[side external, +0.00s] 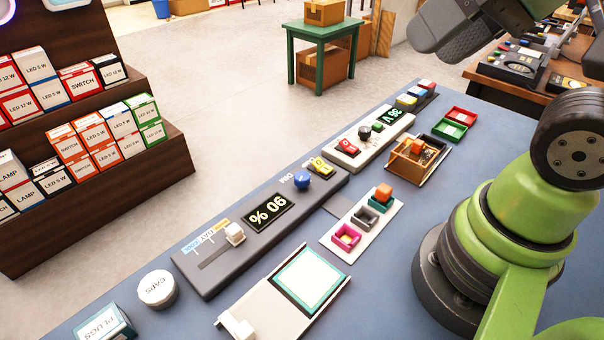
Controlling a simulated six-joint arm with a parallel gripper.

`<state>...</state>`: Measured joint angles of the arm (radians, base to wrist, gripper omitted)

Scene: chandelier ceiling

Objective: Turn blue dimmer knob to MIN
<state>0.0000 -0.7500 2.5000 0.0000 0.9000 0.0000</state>
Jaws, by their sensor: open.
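The blue dimmer knob (302,180) is on the far part of a long dark grey panel (205,279), beside a DIM label. Its pointer direction is too small to tell. The lit display (269,212) on this panel seems to read 90 %. A white slider (235,233) sits in a slot at the panel's near end, and a yellow switch (321,166) is beyond the knob. My gripper (455,30) is only partly in view at the top edge, high above the bench and well apart from the knob. It is open, with nothing visible in it.
A light panel (369,137) with a red switch and a dark knob stands behind. A white tray (325,241) with small coloured boxes lies right of the dimmer panel. Shelves stand left.

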